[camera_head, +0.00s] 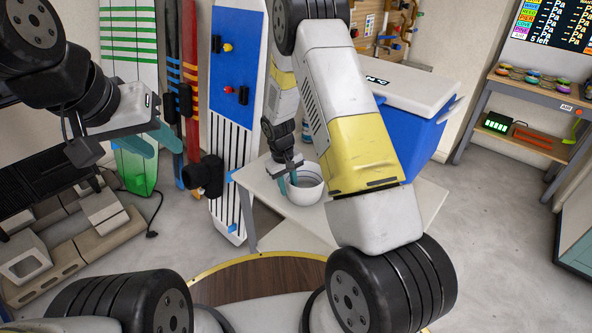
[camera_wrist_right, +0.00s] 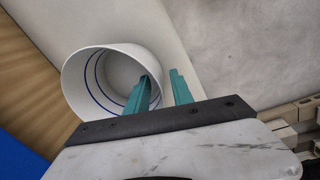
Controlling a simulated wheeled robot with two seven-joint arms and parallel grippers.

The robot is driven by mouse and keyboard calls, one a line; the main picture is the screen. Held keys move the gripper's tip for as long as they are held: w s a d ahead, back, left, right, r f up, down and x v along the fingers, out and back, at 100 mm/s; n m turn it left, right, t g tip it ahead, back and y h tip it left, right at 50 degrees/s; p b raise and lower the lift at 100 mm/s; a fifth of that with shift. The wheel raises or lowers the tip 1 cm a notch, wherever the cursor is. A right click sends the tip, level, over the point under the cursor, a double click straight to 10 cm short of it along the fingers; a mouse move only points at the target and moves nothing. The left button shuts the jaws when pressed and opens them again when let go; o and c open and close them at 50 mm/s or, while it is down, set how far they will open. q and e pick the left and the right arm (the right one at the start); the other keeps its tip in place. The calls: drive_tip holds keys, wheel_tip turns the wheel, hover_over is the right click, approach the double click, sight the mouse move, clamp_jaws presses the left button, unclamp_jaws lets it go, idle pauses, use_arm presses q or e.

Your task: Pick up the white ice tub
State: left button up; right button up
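The white ice tub (camera_head: 301,187) stands on a light table in the head view, partly hidden by my right gripper (camera_head: 287,182). In the right wrist view the tub (camera_wrist_right: 84,82) is a round white bowl with blue lines inside. My right gripper (camera_wrist_right: 160,92) is open across the tub's wall. One teal finger overlaps the tub's inside and the other is outside, with a gap between them. I cannot tell whether either finger touches the wall. My left gripper (camera_head: 146,145) is open and empty at the left, away from the tub.
A blue cooler with a white lid (camera_head: 408,90) stands on the light table (camera_head: 284,226), behind my right arm. Boards (camera_head: 236,100) lean on the wall behind. Concrete blocks (camera_head: 70,240) lie at the left. A shelf bench (camera_head: 530,110) stands at the right, with open floor before it.

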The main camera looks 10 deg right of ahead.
drive_tip(key=shift+d+f, duration=0.1)
drive_tip(key=shift+f, duration=0.85)
drive_tip(key=shift+c, duration=0.2)
clamp_jaws()
idle(0.5)
